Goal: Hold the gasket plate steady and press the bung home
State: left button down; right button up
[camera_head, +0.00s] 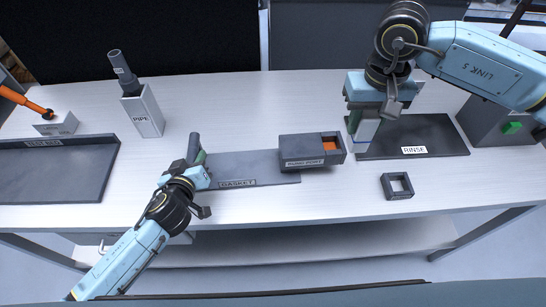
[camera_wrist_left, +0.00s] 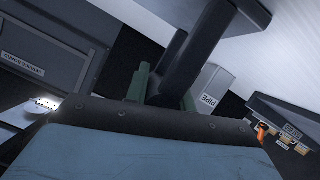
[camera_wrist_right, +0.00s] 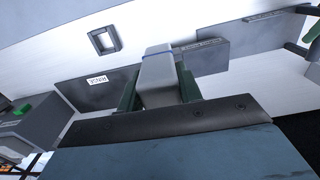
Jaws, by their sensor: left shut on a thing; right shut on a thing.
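The dark gasket plate (camera_head: 240,163) lies flat on the table. My left gripper (camera_head: 196,165) is shut on the dark upright handle (camera_head: 193,143) at its left end; the handle also shows between the green fingers in the left wrist view (camera_wrist_left: 205,45). My right gripper (camera_head: 367,112) is shut on the pale grey bung (camera_head: 362,134), which has a blue band. The bung also shows between the fingers in the right wrist view (camera_wrist_right: 158,80). It is right of the dark pump port block (camera_head: 290,146), apart from its orange-lined opening (camera_head: 330,144).
A dark rinse mat (camera_head: 425,132) lies right of the bung. A small square ring (camera_head: 397,185) lies near the front edge. A pipe holder (camera_head: 145,112), a dark tray (camera_head: 50,175) and an orange-handled tool (camera_head: 20,98) are at left. A grey box (camera_head: 490,125) stands far right.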

jog(key=shift+s+f, duration=0.1)
jog(key=shift+f, duration=0.1)
dwell(0.5)
jog(key=shift+f+b, duration=0.1)
jog(key=shift+b, duration=0.25)
dwell(0.9)
jog(key=w+a+f, duration=0.2)
jog(key=w+f, duration=0.1)
jog(key=w, duration=0.5)
jog(key=shift+a+f, duration=0.15)
jog(key=shift+f, duration=0.05)
jog(key=shift+f, duration=0.1)
jog(key=shift+f, duration=2.6)
